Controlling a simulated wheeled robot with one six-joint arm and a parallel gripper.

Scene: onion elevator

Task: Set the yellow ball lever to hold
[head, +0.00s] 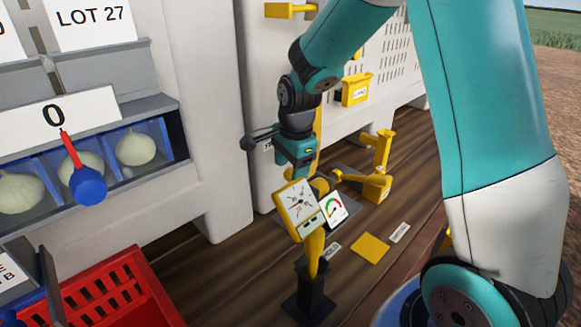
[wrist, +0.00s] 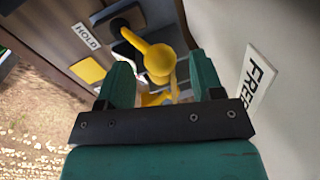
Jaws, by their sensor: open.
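The yellow ball lever shows in the wrist view (wrist: 158,62), its ball between and just beyond my fingertips, its yellow shaft running up and left toward a dark base. My gripper (wrist: 158,75) is open, with one teal finger on each side of the ball; I cannot tell whether either touches it. In the head view my gripper (head: 298,165) points down, and the ball (head: 320,187) is partly hidden behind it and a gauge. The HOLD label (wrist: 87,36) lies left of the shaft. The FREE label (wrist: 258,82) is at the right.
A yellow-framed dial (head: 296,209) on a post stands in front of my gripper in the head view. A black-knobbed rod (head: 248,143) sticks out at the left. A yellow square (head: 370,248) lies on the wooden floor. A red crate (head: 130,290) is at lower left.

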